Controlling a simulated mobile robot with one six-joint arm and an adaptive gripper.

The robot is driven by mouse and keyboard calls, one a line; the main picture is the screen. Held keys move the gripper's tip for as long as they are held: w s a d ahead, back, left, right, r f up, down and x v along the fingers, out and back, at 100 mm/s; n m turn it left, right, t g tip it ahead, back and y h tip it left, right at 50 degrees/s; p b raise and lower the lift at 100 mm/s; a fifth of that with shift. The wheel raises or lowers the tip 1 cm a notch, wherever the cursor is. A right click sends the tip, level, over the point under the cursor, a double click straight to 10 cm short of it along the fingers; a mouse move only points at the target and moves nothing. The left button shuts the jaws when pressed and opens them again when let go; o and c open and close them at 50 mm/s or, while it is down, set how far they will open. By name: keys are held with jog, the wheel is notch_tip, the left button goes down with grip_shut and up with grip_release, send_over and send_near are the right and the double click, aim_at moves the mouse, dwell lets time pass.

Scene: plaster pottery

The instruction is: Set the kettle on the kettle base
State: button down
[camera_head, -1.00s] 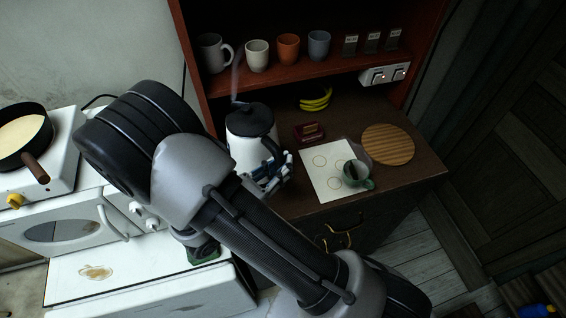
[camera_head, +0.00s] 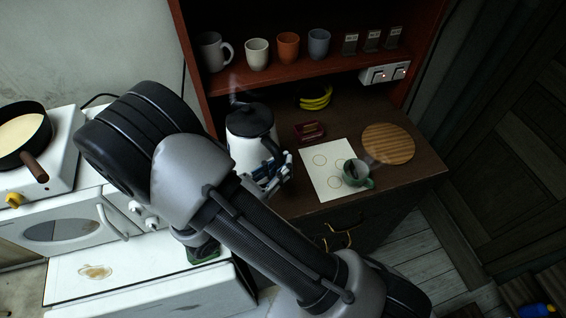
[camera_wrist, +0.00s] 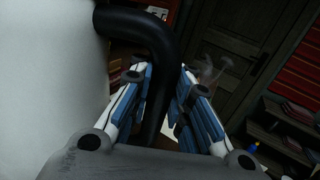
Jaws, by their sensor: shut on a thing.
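The white kettle (camera_head: 246,152) with a black lid stands upright at the left end of the brown counter, partly behind my arm. Steam rises by it. My gripper (camera_head: 274,172) is at its right side, on the black handle. In the wrist view the kettle's white wall (camera_wrist: 50,80) fills the left, and the black handle (camera_wrist: 155,50) runs down between the blue-padded fingers of my gripper (camera_wrist: 170,110), which are shut on it. The kettle's underside and any base beneath it are hidden, so I cannot tell whether it touches one.
A green mug (camera_head: 359,174) stands on a white sheet (camera_head: 322,184). A round wooden board (camera_head: 388,143), a small red box (camera_head: 310,132) and a yellow-and-black coil or bunch (camera_head: 315,97) are on the counter. Cups line the shelf (camera_head: 290,73) above. A pan (camera_head: 22,135) sits on the stove at left.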

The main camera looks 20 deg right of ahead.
jog(key=shift+f, duration=0.3)
jog(key=c, duration=1.8)
grip_release()
jog(key=shift+f, duration=0.1)
jog(key=shift+s+a, duration=0.1)
jog(key=v, duration=1)
jog(key=shift+s+a, duration=0.2)
jog(key=shift+a, duration=0.15)
jog(key=shift+d, duration=0.1)
